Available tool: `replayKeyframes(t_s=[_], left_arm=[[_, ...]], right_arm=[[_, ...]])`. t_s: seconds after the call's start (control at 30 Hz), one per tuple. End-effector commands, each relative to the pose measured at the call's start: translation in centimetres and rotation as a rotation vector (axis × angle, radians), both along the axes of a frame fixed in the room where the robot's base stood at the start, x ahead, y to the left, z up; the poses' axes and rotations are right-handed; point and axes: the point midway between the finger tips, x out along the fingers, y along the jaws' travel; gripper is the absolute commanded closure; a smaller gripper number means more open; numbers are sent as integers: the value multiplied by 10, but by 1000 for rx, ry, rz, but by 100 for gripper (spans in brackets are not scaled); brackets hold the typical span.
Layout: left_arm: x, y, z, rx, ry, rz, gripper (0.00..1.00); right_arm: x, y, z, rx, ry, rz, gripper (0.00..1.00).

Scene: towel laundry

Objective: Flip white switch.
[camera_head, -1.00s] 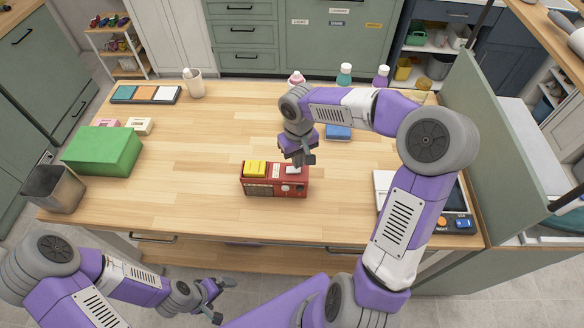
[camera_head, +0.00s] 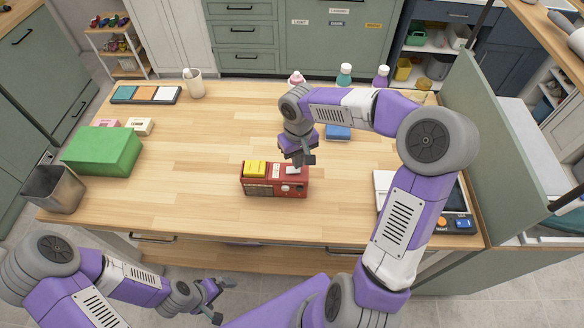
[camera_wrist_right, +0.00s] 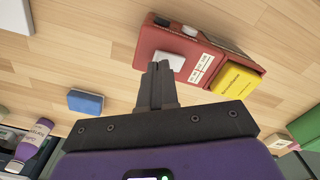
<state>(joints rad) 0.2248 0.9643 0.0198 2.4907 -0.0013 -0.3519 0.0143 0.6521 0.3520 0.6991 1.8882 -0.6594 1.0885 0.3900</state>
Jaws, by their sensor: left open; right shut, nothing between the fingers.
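A red box (camera_head: 262,188) sits on the wooden table, with a yellow block on its top left and a white switch (camera_head: 292,170) on its top right. In the right wrist view the white switch (camera_wrist_right: 169,60) shows on the red box (camera_wrist_right: 153,38), just beyond my fingertips. My right gripper (camera_head: 303,163) is shut and empty, right at the switch; in the wrist view its fingertips (camera_wrist_right: 159,66) seem at or very near the switch's edge, and I cannot tell whether they touch. My left gripper (camera_head: 217,299) is open and empty, low in front of the table.
A green box (camera_head: 103,151) and a grey bin (camera_head: 54,188) stand at the table's left. A blue sponge-like block (camera_head: 338,133) lies behind my right gripper. A scale-like device (camera_head: 456,222) is at the right. The table's middle left is clear.

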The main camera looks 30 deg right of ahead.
Motion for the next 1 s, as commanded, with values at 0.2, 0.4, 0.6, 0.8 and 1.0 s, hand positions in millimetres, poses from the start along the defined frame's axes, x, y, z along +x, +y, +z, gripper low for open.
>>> replayKeyframes(t_s=[0.2, 0.4, 0.6, 0.8, 1.0], left_arm=[[0, 0, 0, 0, 0, 0, 0], [0, 0, 0, 0, 0, 0, 0], [0, 0, -2, 0, 0, 0, 0], [0, 0, -4, 0, 0, 0, 0], [0, 0, -7, 0, 0, 0, 0]], right_arm=[[0, 0, 0, 0, 0, 0, 100], [0, 0, 0, 0, 0, 0, 100], [0, 0, -2, 0, 0, 0, 100], [0, 0, -5, 0, 0, 0, 100], [0, 0, -8, 0, 0, 0, 100]])
